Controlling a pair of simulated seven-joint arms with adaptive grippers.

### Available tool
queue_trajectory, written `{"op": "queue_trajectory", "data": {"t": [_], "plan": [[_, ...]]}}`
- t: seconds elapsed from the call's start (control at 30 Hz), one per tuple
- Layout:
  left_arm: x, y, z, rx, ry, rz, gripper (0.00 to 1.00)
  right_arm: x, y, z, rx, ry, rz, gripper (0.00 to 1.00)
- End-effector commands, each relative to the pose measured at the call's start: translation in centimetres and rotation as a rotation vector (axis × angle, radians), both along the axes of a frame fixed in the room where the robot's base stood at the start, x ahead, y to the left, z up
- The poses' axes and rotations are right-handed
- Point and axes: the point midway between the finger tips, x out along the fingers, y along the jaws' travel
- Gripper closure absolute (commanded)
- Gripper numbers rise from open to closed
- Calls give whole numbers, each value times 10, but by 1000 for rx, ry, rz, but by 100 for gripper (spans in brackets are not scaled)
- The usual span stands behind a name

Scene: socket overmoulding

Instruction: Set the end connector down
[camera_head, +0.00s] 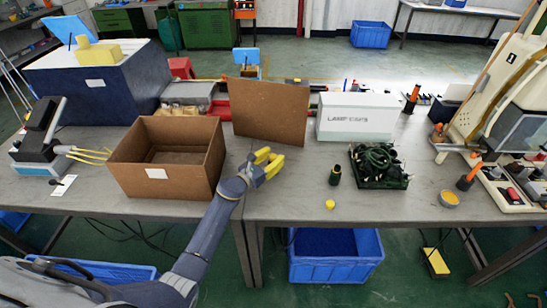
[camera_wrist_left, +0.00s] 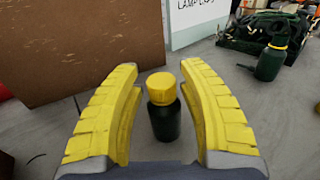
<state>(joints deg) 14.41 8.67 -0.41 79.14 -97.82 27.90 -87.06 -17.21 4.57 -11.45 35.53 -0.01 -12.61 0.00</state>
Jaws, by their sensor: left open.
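A dark, bottle-like piece with a yellow ribbed cap (camera_wrist_left: 165,112) stands upright on the grey table between the fingers of my left gripper (camera_wrist_left: 164,110). It may be the end connector; I cannot tell for sure. My left gripper (camera_head: 268,163) is open, its yellow fingers to either side of the piece, with gaps showing. In the head view the piece is not clearly seen at the gripper. A similar dark piece (camera_head: 335,175) stands to the right, also in the left wrist view (camera_wrist_left: 272,60). My right gripper is not in view.
An open brown box (camera_head: 120,172) is left of my gripper. A brown panel (camera_head: 270,110) and a white box (camera_head: 357,117) stand behind it. A dark tray of green cables (camera_head: 405,183) and a small yellow piece (camera_head: 330,204) are to the right. The table front between them is clear.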

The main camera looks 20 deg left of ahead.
Motion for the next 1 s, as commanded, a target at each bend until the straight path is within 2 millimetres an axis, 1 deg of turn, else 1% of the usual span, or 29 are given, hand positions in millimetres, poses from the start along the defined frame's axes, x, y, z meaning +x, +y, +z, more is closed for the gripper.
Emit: {"op": "queue_trajectory", "data": {"t": [0.13, 0.17, 0.27, 0.6, 0.73, 0.9, 1.0], "plan": [[0, 0, 3, 1, 0, 1, 60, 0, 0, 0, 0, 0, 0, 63], [-3, 2, 2, 2, 1, 1, 60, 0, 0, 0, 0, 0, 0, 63], [-15, 7, 1, 4, 1, 1, 60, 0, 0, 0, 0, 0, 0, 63], [-71, 30, 2, 2, 1, 0, 60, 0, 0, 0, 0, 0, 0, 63], [-88, 37, 3, 3, 1, 0, 60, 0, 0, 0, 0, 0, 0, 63], [-103, 43, 3, 2, -1, 1, 60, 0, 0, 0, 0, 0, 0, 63], [-108, 45, 4, 1, 0, 1, 47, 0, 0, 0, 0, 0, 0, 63]]}}
